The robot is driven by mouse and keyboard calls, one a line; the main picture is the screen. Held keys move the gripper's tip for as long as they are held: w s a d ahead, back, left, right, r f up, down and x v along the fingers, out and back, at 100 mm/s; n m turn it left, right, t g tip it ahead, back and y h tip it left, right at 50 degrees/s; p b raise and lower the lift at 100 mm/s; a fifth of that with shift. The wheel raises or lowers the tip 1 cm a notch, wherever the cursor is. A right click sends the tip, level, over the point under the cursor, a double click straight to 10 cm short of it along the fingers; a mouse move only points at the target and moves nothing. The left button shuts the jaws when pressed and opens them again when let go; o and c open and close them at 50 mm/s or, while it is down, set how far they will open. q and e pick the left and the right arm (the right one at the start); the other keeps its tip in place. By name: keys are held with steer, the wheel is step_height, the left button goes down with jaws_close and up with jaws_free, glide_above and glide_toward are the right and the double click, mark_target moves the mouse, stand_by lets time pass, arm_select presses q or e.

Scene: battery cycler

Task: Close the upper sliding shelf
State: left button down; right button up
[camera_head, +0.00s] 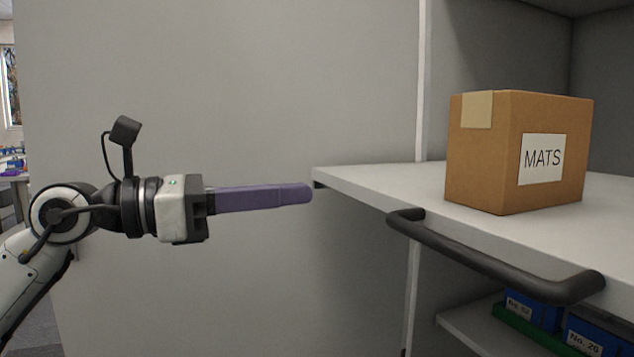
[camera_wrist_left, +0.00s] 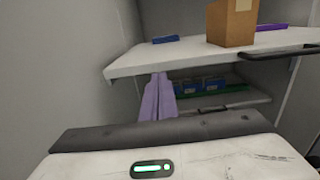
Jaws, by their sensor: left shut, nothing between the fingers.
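The upper sliding shelf (camera_head: 400,183) is a pale board that sticks out of the cabinet at the right. A dark bar handle (camera_head: 495,258) runs along its front edge. In the left wrist view the shelf (camera_wrist_left: 140,63) lies ahead and its handle (camera_wrist_left: 283,52) is at the right. My left gripper (camera_head: 308,193) has purple fingers, shut and empty, pointing right. Its tips are close to the shelf's near left corner, left of the handle; I cannot tell whether they touch the shelf. In the left wrist view the fingers (camera_wrist_left: 158,88) show below the shelf edge. My right gripper is not in view.
A cardboard box marked MATS (camera_head: 520,150) stands on the upper shelf. A lower shelf (camera_head: 470,328) holds blue boxes (camera_head: 535,312) in a green tray. A grey cabinet panel (camera_head: 220,90) stands behind my left arm. A blue item (camera_wrist_left: 165,39) lies on the upper shelf.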

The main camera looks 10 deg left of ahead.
mark_target(342, 189)
arm_select(q)
steer(key=shift+x, duration=2.25)
steer(key=shift+w+d, duration=0.1)
